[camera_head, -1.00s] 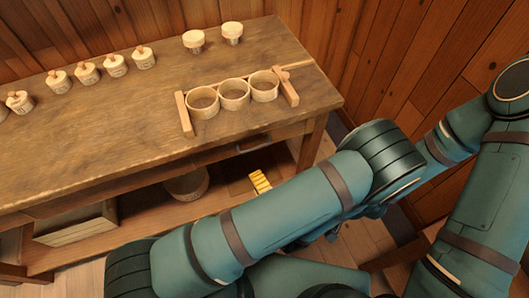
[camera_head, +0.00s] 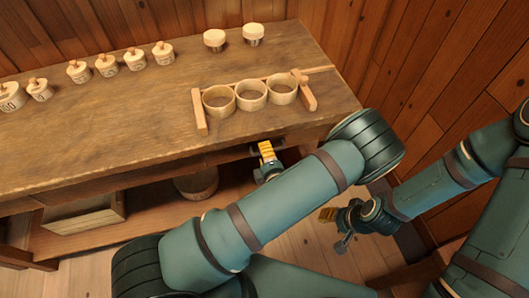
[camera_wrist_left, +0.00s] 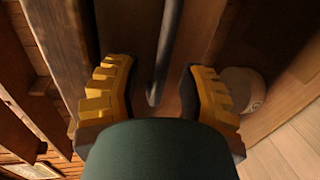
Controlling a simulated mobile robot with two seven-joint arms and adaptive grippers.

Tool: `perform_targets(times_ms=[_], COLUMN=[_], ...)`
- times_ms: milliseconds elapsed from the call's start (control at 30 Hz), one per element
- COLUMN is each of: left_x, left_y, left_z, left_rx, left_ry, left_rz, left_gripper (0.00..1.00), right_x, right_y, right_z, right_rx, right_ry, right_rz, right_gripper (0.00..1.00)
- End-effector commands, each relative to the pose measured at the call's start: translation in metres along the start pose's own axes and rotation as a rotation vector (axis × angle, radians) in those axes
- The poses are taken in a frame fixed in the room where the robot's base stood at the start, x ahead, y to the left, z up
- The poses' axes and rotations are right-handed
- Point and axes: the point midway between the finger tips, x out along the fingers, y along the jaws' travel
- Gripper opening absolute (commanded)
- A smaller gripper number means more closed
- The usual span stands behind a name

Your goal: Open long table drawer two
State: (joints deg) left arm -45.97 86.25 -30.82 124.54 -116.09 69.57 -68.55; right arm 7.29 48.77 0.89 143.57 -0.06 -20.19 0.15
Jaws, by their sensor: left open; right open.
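The long wooden table (camera_head: 120,130) has a drawer front (camera_head: 228,158) under its top edge, which looks shut. The drawer's dark bar handle (camera_wrist_left: 168,45) shows in the left wrist view, between my spread fingers and with space on both sides. My left gripper (camera_head: 267,150) is open with its yellow fingers at the table's front edge, hiding most of the handle in the head view. It also shows in the left wrist view (camera_wrist_left: 160,95). My right gripper (camera_head: 335,228) is open and empty, low over the floor to the right.
A rack with three round cups (camera_head: 252,91) stands on the table's right part. Several lidded pots (camera_head: 107,65) and two small jars (camera_head: 214,40) stand at the back. A crate (camera_head: 85,213) and a round tub (camera_head: 196,184) sit on the lower shelf. A wooden wall closes the right.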

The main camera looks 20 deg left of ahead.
Motion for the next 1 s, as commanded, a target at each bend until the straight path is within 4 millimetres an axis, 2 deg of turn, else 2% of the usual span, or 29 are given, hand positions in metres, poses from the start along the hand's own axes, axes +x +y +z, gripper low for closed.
perform_targets(times_ms=[133, 367, 400, 467, 500, 533, 833, 1000], left_x=[0.007, 0.007, 0.007, 0.007, 0.007, 0.007, 0.005, -0.009], left_y=[0.0, 0.001, 0.0, 0.0, 0.0, 0.0, 0.0, -0.003], left_z=[0.0, 0.0, 0.0, 0.0, 0.0, 0.0, 0.0, 0.0], left_rx=[0.001, 0.0, 0.0, 0.0, 0.0, 0.0, 0.001, 0.001], left_ry=[-0.001, -0.001, 0.0, 0.0, 0.0, 0.0, -0.001, -0.002], left_rz=[0.001, 0.0, 0.0, 0.0, 0.0, 0.0, 0.0, -0.002], left_gripper=[0.41, 0.41, 0.44, 0.23, 0.09, 0.0, 0.0, 0.0], right_x=[0.001, 0.001, 0.001, 0.001, 0.001, 0.001, 0.0, -0.003], right_y=[0.0, 0.0, 0.0, 0.0, 0.0, 0.0, 0.0, -0.001], right_z=[0.0, 0.0, 0.0, 0.0, 0.0, 0.0, 0.0, 0.0], right_rx=[0.0, 0.0, 0.0, 0.0, 0.0, 0.0, 0.0, 0.0], right_ry=[0.001, 0.001, 0.001, 0.001, 0.001, 0.001, 0.001, 0.0], right_rz=[0.0, 0.0, 0.0, 0.0, 0.0, 0.0, 0.0, 0.0], right_gripper=[0.47, 0.47, 0.47, 0.47, 0.47, 0.47, 0.47, 0.47])
